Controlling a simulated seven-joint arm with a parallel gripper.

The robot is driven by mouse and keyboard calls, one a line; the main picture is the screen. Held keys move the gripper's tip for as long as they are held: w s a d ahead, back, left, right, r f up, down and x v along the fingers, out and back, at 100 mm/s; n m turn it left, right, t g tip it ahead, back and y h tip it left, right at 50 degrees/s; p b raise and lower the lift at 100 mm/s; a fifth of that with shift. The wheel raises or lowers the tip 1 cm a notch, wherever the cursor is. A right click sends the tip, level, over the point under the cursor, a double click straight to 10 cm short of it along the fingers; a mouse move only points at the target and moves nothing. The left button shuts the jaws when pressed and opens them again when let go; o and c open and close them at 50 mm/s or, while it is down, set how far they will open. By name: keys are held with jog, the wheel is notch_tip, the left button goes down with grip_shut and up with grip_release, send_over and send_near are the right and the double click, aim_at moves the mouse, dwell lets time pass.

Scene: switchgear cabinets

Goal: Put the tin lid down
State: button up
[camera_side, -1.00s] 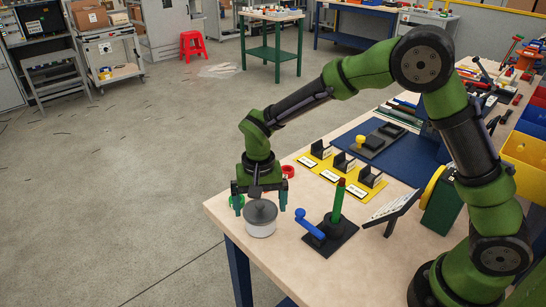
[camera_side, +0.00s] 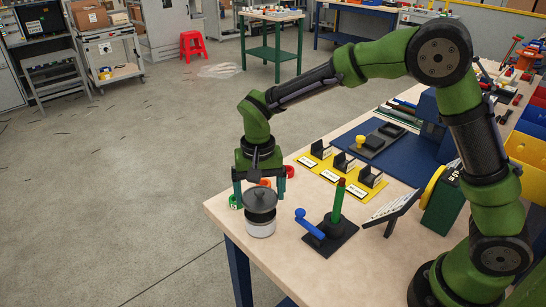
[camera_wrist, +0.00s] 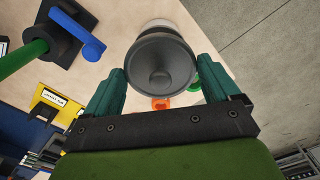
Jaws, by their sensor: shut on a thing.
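The tin lid (camera_side: 260,199) is dark grey with a round knob. It is held level, a little above the pale tin (camera_side: 260,229), which stands near the table's front left corner. My gripper (camera_side: 260,195) points down, with one teal finger on each side of the lid, shut on it. In the wrist view the lid (camera_wrist: 160,62) sits between the fingertips of my gripper (camera_wrist: 162,66), knob facing the camera. The lid hides most of the tin there; only a pale part shows beyond it.
A black base with a blue handle (camera_side: 310,224) and a green upright (camera_side: 338,201) stands right of the tin. Green (camera_side: 234,202) and orange (camera_side: 265,183) round pieces lie close behind the lid. Yellow plates with black holders (camera_side: 340,172) lie farther back. The table edge is close on the left.

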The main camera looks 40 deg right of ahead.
notch_tip(320, 180, up, 5)
jog(key=shift+d+f, duration=0.1)
jog(key=d, duration=0.3)
jog(key=shift+w+d+r+m, duration=0.15)
jog(key=shift+w+r+m, duration=0.15)
jog(key=shift+r+m, duration=0.1)
send_over(310, 196)
notch_tip(310, 196, down, 4)
jog(key=shift+n, duration=0.4)
notch_tip(310, 196, down, 11)
jog(key=shift+r, duration=0.2)
jog(key=shift+f, duration=0.1)
